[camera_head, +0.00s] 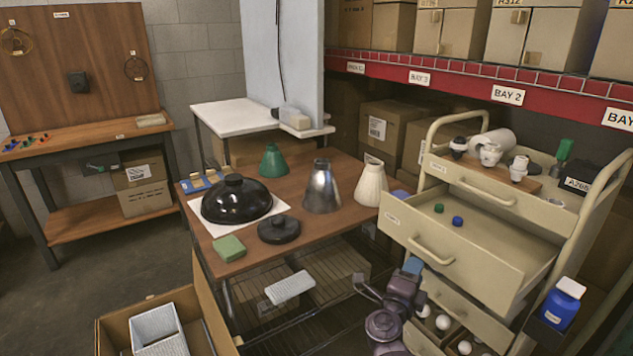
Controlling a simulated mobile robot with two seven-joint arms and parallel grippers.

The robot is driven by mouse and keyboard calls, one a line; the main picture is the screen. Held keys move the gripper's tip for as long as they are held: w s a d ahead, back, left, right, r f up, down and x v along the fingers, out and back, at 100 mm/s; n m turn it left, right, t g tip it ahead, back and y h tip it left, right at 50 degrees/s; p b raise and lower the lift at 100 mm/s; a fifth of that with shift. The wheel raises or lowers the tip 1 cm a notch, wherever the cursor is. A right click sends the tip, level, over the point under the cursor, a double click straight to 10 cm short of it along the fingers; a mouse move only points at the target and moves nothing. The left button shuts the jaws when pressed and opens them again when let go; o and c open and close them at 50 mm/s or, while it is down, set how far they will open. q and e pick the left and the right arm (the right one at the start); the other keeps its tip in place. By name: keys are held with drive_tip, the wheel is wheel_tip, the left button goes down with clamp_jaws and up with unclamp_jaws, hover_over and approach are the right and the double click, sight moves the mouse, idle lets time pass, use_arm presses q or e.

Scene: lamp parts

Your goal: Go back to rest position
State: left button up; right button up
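My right gripper (364,287) is low in front of the table, left of the drawer cart. Its two dark fingers point left and look spread, with nothing visible between them. My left gripper is not in view. On the wooden table (330,230) stand a green cone shade (272,161), a metal shade (321,188) and a cream shade (371,184). A black dome shade (236,198) lies on a white sheet, with a round black base (279,229) and a green block (229,247) near it.
The cream cart (485,225) has its upper drawer (450,262) pulled out, with small green and blue caps inside. Lower drawers hold white bulbs. An open box (110,335) stands at bottom left. Floor (110,265) is clear at left.

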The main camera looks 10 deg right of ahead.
drive_tip(key=s+a+r+n+t+y, duration=0.1)
drive_tip(key=a+r+n+t+y, duration=0.25)
drive_tip(key=n+y, duration=0.4)
drive_tip(key=a+r+n+t+y, duration=0.25)
drive_tip(key=a+n+y, duration=0.25)
drive_tip(key=n, duration=0.5)
drive_tip(key=s+d+f+n+g+p, duration=0.1)
drive_tip(key=s+f+n+g, duration=0.2)
drive_tip(key=s+f, duration=0.3)
drive_tip(key=s+d+f+n+g+y+p, duration=0.1)
drive_tip(key=s+f+n+g, duration=0.2)
drive_tip(key=s, duration=1.4)
drive_tip(key=s+d+f+n+g+p, duration=0.1)
drive_tip(key=s+f+n+g+p, duration=0.1)
drive_tip(key=s+f, duration=0.7)
drive_tip(key=s+n+g, duration=0.1)
drive_tip(key=s, duration=0.2)
drive_tip(key=shift+d+n, duration=0.3)
drive_tip(key=shift+n, duration=0.05)
drive_tip(key=shift+w, duration=0.1)
